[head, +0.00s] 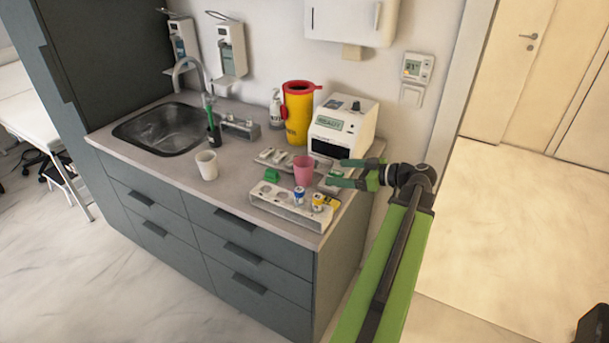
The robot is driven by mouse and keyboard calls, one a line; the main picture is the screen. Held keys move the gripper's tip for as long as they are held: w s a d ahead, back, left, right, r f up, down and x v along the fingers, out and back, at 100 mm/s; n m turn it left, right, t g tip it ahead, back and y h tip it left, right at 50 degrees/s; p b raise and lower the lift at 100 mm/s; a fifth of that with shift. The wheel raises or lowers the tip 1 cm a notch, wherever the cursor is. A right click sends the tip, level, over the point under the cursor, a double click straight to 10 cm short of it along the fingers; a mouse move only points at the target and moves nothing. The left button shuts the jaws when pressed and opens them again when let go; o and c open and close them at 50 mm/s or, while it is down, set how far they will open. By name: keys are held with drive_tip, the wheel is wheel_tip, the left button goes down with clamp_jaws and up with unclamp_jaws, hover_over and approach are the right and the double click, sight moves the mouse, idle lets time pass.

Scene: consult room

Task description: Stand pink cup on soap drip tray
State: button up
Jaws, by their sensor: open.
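The pink cup (303,171) stands upright on the counter's right part, among small items. My gripper (338,172) is to the right of the cup with its two fingers apart, pointing left toward it. A gap shows between the fingertips and the cup, and nothing is between the fingers. Two dispensers hang on the wall behind the sink, a left one (184,42) and a right one (231,50). Small ledges show at their lower ends; I cannot tell for sure which is the soap drip tray.
A grey holed rack (285,206) lies in front of the cup, with a small blue-and-white can (298,196). A white device (343,128) and a yellow-red bin (298,115) stand behind. A white cup (206,166) stands near the sink (163,130). Counter between is partly clear.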

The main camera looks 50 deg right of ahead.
sight(304, 158)
drive_tip(key=b+x, duration=0.3)
drive_tip(key=x, duration=1.1)
drive_tip(key=shift+a, duration=0.1)
drive_tip(key=c, duration=1.6)
drive_tip(key=shift+r, duration=0.15)
drive_tip(key=shift+r+p, duration=0.45)
drive_tip(key=shift+p, duration=0.05)
wheel_tip(304, 158, up, 4)
drive_tip(key=p, duration=0.3)
drive_tip(key=shift+s+f, duration=0.1)
drive_tip(key=shift+f, duration=0.1)
drive_tip(key=s+d+r+p, duration=0.1)
drive_tip(key=s+r+p, duration=0.5)
drive_tip(key=s, duration=0.5)
drive_tip(key=shift+s+p, duration=0.2)
drive_tip(key=shift+p, duration=0.15)
drive_tip(key=shift+r, duration=0.1)
